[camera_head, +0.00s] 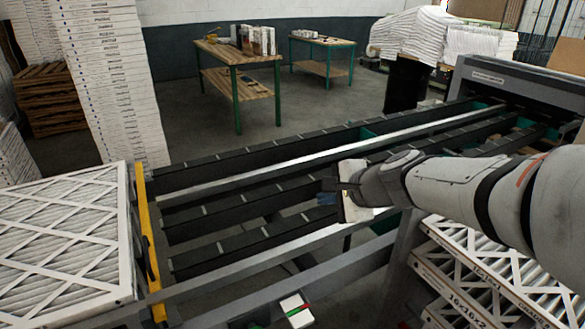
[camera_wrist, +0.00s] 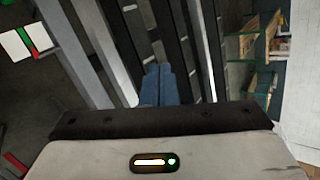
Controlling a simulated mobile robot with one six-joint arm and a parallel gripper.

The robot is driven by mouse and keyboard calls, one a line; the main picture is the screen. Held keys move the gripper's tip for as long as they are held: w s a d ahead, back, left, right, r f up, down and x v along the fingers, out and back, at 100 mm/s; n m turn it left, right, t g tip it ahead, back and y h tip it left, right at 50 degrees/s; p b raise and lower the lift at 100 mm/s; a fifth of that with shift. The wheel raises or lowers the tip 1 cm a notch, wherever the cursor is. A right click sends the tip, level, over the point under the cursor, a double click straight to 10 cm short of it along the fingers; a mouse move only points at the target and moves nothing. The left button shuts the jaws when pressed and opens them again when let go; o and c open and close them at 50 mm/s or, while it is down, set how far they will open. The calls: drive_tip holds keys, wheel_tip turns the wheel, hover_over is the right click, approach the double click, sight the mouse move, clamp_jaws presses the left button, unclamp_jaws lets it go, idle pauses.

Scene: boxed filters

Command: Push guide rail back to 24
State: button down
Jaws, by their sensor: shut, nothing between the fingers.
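The conveyor has dark lengthwise strips (camera_head: 225,230). A long silver rail (camera_head: 320,157), which looks like the guide rail, runs along its far part; another silver rail (camera_head: 265,256) runs along the near side. My gripper (camera_head: 328,191) is over the strips between these rails, apart from the far one as far as I can tell. In the wrist view its blue fingers (camera_wrist: 157,86) are together and empty, pointing at the dark strips. A silver rail (camera_wrist: 207,45) shows right of the fingers. I cannot read any 24 mark.
A yellow bar (camera_head: 149,240) crosses the conveyor's left end. White filters (camera_head: 65,245) are stacked beside it, and more boxed filters (camera_head: 495,270) lie below my arm. A grey machine housing (camera_head: 520,82) stands at the right end. Worktables (camera_head: 237,57) stand behind, with open floor between.

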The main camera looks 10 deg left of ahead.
drive_tip(key=w+a+f+m+t+y+b, duration=0.15)
drive_tip(key=w+a+f+m, duration=0.25)
drive_tip(key=w+a+m, duration=0.45)
drive_tip(key=m+t+h+b, duration=0.1)
drive_tip(key=m+h+b, duration=0.1)
drive_tip(key=m, duration=0.6)
approach(263, 195)
drive_tip(key=shift+y, duration=0.35)
drive_tip(key=x, duration=0.3)
drive_tip(key=r+x, duration=0.1)
drive_tip(key=x, duration=0.1)
drive_tip(key=w+p+x, duration=0.1)
drive_tip(key=x, duration=0.2)
drive_tip(key=shift+w+a+r, duration=0.2)
drive_tip(key=shift+w+a, duration=0.05)
drive_tip(key=shift+a, duration=0.1)
drive_tip(key=shift+w+a+r+p, duration=0.15)
drive_tip(key=shift+w+a+p, duration=0.85)
drive_tip(key=shift+p, duration=0.25)
drive_tip(key=shift+w+a+n, duration=0.2)
drive_tip(key=shift+w+n, duration=0.05)
drive_tip(key=shift+w, duration=0.1)
drive_tip(key=shift+a+p, duration=0.1)
drive_tip(key=shift+p, duration=0.2)
